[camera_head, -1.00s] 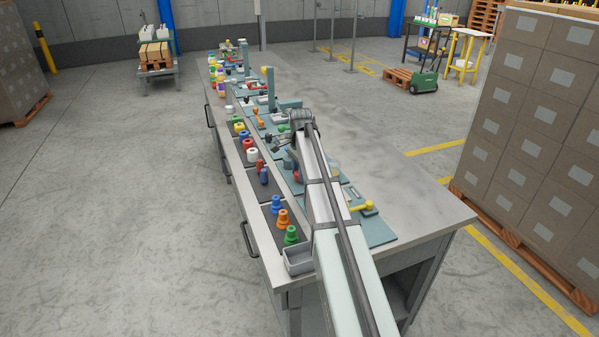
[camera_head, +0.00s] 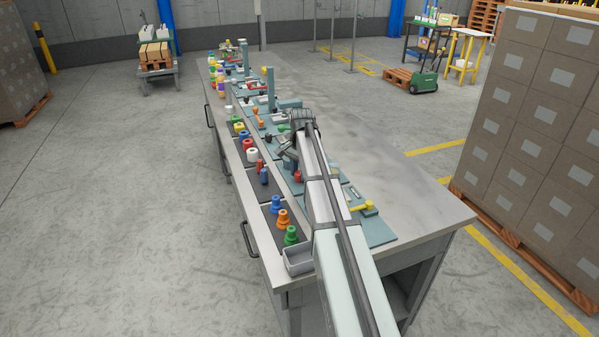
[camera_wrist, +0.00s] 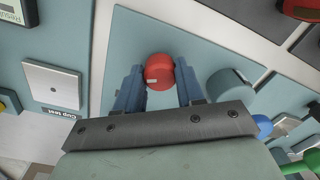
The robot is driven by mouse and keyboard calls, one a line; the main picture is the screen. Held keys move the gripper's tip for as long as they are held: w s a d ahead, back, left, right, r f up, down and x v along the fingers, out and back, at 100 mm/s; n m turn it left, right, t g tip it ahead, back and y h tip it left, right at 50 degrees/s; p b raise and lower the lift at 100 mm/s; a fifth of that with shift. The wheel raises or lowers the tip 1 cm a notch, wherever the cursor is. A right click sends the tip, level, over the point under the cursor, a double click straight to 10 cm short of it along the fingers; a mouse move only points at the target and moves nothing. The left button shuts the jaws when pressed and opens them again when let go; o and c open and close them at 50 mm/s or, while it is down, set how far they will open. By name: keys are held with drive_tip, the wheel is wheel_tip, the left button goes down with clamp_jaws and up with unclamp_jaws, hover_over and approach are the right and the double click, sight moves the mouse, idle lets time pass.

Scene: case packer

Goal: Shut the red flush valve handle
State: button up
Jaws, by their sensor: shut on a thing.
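The red handle (camera_wrist: 160,72) shows in the wrist view as a rounded red knob with a small pale label, above a teal plate. My gripper (camera_wrist: 158,82) has its two blue fingers on either side of the knob and is shut on it. The fingers and the dark gripper bar hide the handle's lower part, so I cannot tell its exact angle. In the head view my arm reaches along the bench and its links hide the grip.
A grey-teal round fitting (camera_wrist: 229,90) stands just right of the right finger. A "Cup test" plate (camera_wrist: 55,84) lies to the left. Blue and green knobs stand at the lower right. In the head view, coloured parts line the bench's left edge; the bench's right side (camera_head: 370,140) is clear.

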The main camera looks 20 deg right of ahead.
drive_tip(key=n, duration=1.3)
drive_tip(key=shift+n, duration=0.4)
idle(0.3)
drive_tip(key=o, duration=1)
drive_tip(key=shift+o, duration=0.2)
wheel_tip(320, 180, up, 14)
drive_tip(key=shift+d, duration=0.25)
drive_tip(key=shift+f, duration=0.15)
